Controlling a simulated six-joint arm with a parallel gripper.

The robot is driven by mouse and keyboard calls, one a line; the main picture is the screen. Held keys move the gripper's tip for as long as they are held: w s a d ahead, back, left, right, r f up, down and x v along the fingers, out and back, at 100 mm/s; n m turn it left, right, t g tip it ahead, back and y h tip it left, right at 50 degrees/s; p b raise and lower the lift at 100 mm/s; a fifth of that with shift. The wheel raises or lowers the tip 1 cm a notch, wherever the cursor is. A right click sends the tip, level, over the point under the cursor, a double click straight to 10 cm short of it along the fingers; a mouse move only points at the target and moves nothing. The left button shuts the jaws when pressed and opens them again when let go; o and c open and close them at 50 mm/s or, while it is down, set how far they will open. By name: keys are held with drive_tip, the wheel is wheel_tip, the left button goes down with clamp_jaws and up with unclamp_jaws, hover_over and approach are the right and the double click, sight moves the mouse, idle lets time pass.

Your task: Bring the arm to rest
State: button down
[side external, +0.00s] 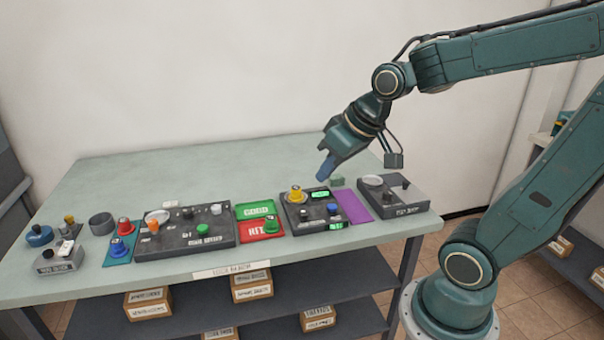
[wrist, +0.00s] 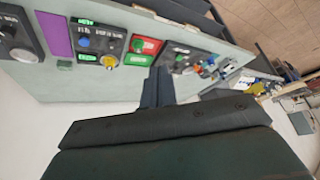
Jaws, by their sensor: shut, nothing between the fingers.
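My gripper (side external: 326,168) is above the back right part of the table, over the area behind the device with the yellow knob (side external: 297,194). Its blue fingers point down and are shut with nothing between them. In the wrist view the closed fingers (wrist: 158,88) show as one dark shape in front of the tabletop. My gripper is apart from the table (side external: 150,174) and the devices on it.
A purple mat (side external: 351,206) and a grey device with a round dish (side external: 393,198) are at the right. Green (side external: 254,210) and red (side external: 262,229) pads and a large control box (side external: 186,232) are in the middle. Small knobs crowd the left. The table's back is clear.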

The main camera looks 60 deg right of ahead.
drive_tip(key=s+a+r+n, duration=0.1)
drive_tip(key=s+a, duration=0.3)
drive_tip(key=s, duration=0.5)
drive_tip(key=shift+s+r+n, duration=0.2)
drive_tip(key=shift+r+n, duration=0.1)
drive_tip(key=shift+r, duration=0.55)
